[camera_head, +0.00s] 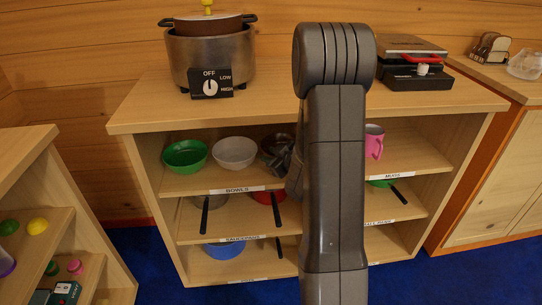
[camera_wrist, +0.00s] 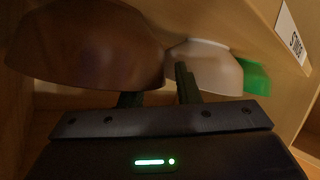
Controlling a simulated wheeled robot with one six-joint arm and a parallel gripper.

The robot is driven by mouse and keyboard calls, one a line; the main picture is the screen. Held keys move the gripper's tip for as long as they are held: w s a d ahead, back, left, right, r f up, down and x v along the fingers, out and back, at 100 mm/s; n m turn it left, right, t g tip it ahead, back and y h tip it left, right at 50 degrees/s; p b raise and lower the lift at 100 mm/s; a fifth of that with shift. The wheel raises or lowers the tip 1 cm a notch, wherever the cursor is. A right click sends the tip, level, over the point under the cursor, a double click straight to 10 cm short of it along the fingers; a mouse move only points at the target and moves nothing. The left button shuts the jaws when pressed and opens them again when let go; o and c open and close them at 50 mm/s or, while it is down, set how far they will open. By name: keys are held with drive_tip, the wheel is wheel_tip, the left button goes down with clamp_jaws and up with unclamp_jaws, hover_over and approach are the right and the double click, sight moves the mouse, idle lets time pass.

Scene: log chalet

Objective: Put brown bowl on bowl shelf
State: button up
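The brown bowl (camera_head: 271,142) is on the upper shelf marked BOWLS (camera_head: 240,189), at the right end of the bowl row, partly hidden by my gripper and arm. In the wrist view, the brown bowl (camera_wrist: 85,50) fills the upper left. My gripper (camera_wrist: 158,90) has its fingers spread apart at the bowl's edge. One finger is partly hidden by the bowl; the other stands clear of it, in front of the white bowl. I cannot tell whether either finger touches the brown bowl.
A white bowl (camera_head: 234,152) and a green bowl (camera_head: 185,156) stand left of the brown bowl. A pink mug (camera_head: 373,142) is on the shelf section right of my arm. A slow cooker (camera_head: 210,60) and a dark appliance (camera_head: 412,65) stand on the countertop above.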

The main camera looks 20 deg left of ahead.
drive_tip(key=shift+r, duration=0.1)
drive_tip(key=shift+d+r, duration=0.15)
drive_tip(key=p+v, duration=0.2)
drive_tip(key=v, duration=0.9)
drive_tip(key=shift+s+d+p, duration=0.2)
drive_tip(key=shift+d+p, duration=0.05)
drive_tip(key=shift+p, duration=0.1)
